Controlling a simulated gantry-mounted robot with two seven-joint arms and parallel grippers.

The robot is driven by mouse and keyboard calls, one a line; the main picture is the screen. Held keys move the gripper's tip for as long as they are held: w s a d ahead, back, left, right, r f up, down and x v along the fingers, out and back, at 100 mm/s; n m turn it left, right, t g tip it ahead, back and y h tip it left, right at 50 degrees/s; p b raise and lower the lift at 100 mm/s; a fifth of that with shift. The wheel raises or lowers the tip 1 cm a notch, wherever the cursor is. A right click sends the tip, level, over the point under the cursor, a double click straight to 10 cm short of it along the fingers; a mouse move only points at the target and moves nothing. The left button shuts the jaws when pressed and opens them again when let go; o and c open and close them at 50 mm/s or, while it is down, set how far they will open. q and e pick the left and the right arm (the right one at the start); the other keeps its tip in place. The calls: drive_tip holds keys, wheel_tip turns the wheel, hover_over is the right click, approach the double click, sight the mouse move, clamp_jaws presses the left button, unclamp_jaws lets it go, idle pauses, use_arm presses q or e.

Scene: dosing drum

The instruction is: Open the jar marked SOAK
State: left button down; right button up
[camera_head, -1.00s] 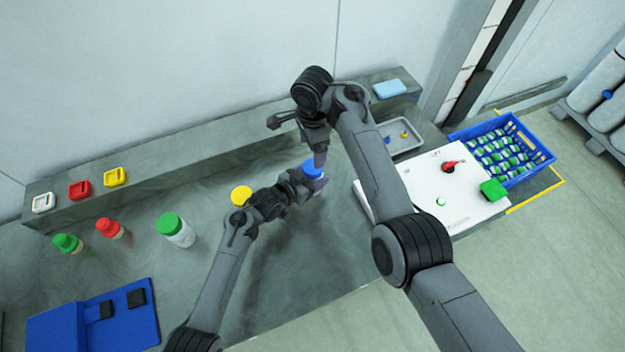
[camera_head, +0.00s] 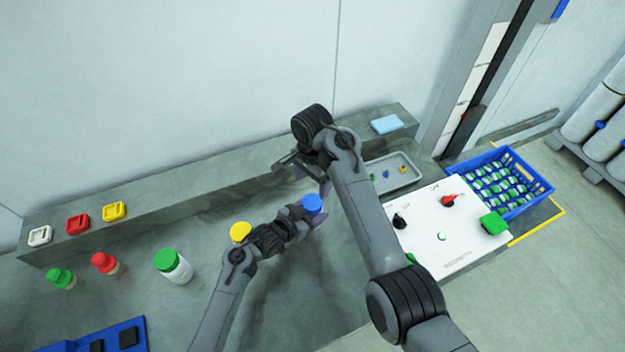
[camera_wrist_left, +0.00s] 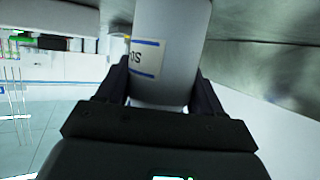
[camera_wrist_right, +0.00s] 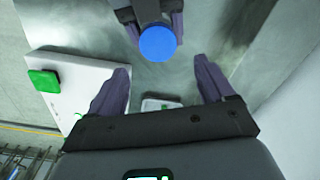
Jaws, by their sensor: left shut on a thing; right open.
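A pale jar with a blue lid (camera_head: 312,203) is held by my left gripper (camera_head: 304,222) above the grey bench. In the left wrist view, the jar body (camera_wrist_left: 170,60) sits between the two fingers. Its blue-striped label (camera_wrist_left: 146,58) is partly hidden; only a few letters show, looking like part of SOAK. My right gripper (camera_head: 308,178) is open and empty, up and left of the blue lid in the head view. In the right wrist view, the blue lid (camera_wrist_right: 157,43) lies ahead of the open fingers (camera_wrist_right: 160,75), not between them.
Jars with yellow (camera_head: 240,232), green (camera_head: 170,259) and red (camera_head: 105,263) lids stand on the bench, plus a smaller green-lidded one (camera_head: 60,278). A grey tray (camera_head: 408,183), white control panel (camera_head: 440,262) and blue crate (camera_head: 545,188) are at right. My right arm crosses the panel's left side.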

sight(312, 201)
drive_tip(key=shift+s+f, duration=0.15)
drive_tip(key=shift+f, duration=4.1)
drive_tip(key=shift+c, duration=0.2)
drive_tip(key=c, duration=1)
drive_tip(key=n, duration=0.6)
drive_tip(key=shift+n, duration=0.4)
drive_tip(key=shift+c, duration=0.2)
drive_tip(key=o, duration=1.2)
drive_tip(key=shift+c, duration=0.2)
drive_tip(key=shift+r, duration=0.1)
